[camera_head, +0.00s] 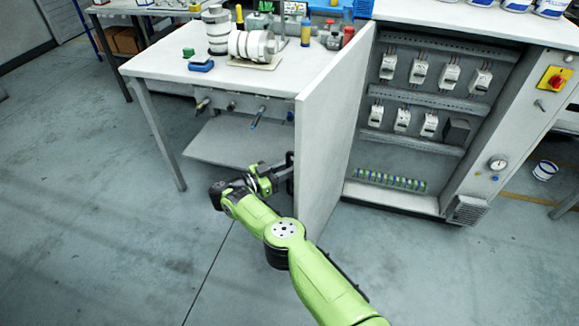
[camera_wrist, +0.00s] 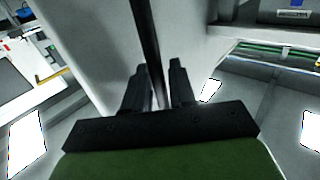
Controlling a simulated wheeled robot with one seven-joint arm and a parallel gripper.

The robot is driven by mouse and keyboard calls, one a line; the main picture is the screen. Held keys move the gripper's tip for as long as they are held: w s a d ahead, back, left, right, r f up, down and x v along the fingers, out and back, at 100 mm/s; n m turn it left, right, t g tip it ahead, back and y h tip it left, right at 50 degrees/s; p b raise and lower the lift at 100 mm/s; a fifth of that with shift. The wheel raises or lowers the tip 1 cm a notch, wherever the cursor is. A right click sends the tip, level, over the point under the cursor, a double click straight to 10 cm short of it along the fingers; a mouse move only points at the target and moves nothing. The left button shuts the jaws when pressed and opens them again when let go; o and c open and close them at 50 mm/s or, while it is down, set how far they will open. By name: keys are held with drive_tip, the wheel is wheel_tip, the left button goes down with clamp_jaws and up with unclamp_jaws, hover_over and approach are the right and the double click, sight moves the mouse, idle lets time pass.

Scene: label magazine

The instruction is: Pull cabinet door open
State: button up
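The cabinet door (camera_head: 323,150) is a pale grey panel. It stands wide open, swung out to the left of the cabinet (camera_head: 512,105), so the inside shows. My gripper (camera_head: 288,172) is at the outer left face of the door, low down, partly hidden there. In the wrist view the dark bar handle (camera_wrist: 146,40) runs between the two black fingers of my gripper (camera_wrist: 160,85). The exact contact is hard to see.
A white workbench (camera_head: 160,66) with spools and small parts stands left of the door, with a lower shelf (camera_head: 225,142) near my arm. Inside the cabinet are rows of switch modules (camera_head: 402,119). A bucket (camera_head: 545,170) stands at right. The floor (camera_head: 110,240) at left is clear.

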drive_tip(key=shift+o, duration=0.5)
drive_tip(key=shift+a, duration=0.2)
drive_tip(key=shift+d, duration=0.1)
drive_tip(key=b+v, duration=0.3)
drive_tip(key=v, duration=0.4)
drive_tip(key=shift+s+a, duration=0.15)
drive_tip(key=shift+a, duration=0.1)
